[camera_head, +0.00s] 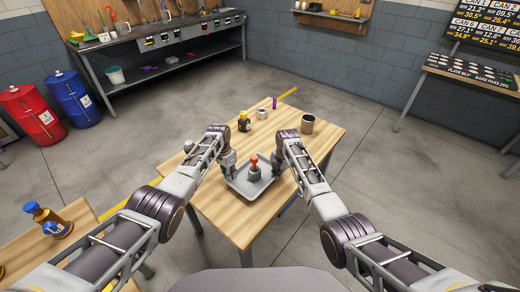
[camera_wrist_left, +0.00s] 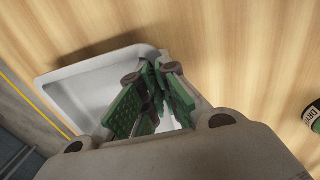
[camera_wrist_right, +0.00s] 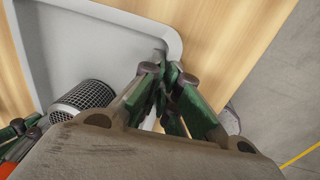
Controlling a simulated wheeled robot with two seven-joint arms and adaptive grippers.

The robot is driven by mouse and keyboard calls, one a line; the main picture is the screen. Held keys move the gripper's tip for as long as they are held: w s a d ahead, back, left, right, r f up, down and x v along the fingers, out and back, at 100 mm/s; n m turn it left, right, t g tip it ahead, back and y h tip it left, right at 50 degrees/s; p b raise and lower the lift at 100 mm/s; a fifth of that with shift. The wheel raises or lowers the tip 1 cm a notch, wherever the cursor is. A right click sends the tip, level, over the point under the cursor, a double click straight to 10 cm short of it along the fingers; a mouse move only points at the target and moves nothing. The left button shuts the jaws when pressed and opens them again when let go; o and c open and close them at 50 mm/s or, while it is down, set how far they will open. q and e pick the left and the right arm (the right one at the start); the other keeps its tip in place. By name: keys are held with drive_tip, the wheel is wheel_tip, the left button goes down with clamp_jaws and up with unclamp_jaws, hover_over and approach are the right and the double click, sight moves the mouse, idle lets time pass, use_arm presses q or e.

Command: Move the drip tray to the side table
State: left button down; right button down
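The drip tray (camera_head: 239,185) is a shallow grey tray with a raised rim, at the near middle of the wooden table. It also shows in the left wrist view (camera_wrist_left: 85,88) and the right wrist view (camera_wrist_right: 70,45). A dark cylinder with a red top (camera_head: 253,170) stands upright in it. My left gripper (camera_head: 231,168) is at the tray's left rim, fingertips close together over the rim. My right gripper (camera_head: 276,166) is at the right rim, likewise. Both look shut on the rim. Whether the tray touches the table I cannot tell.
On the wooden table (camera_head: 300,150) behind the tray stand a dark bottle with a yellow top (camera_head: 244,121), a white cup (camera_head: 262,114) and a grey cup (camera_head: 308,124). A second wooden table (camera_head: 85,235) at lower left carries an amber bottle (camera_head: 45,216) and has bare surface.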

use_arm(q)
drive_tip(key=shift+f+b, duration=0.35)
drive_tip(key=shift+f, duration=0.05)
use_arm(e)
drive_tip(key=shift+f, duration=0.4)
use_arm(q)
drive_tip(key=c, duration=1.6)
unclamp_jaws()
drive_tip(key=shift+c, duration=0.2)
use_arm(e)
drive_tip(key=c, duration=1.6)
unclamp_jaws()
drive_tip(key=shift+c, duration=0.2)
use_arm(q)
drive_tip(key=shift+r, duration=0.25)
wheel_tip(320, 180, up, 12)
drive_tip(key=w+a, duration=0.1)
drive_tip(key=shift+f, duration=0.25)
drive_tip(key=shift+a, duration=0.1)
use_arm(e)
drive_tip(key=shift+r, duration=0.2)
wheel_tip(320, 180, up, 12)
drive_tip(key=s+d, duration=0.1)
drive_tip(key=shift+f, duration=0.25)
drive_tip(key=shift+d+r, duration=0.1)
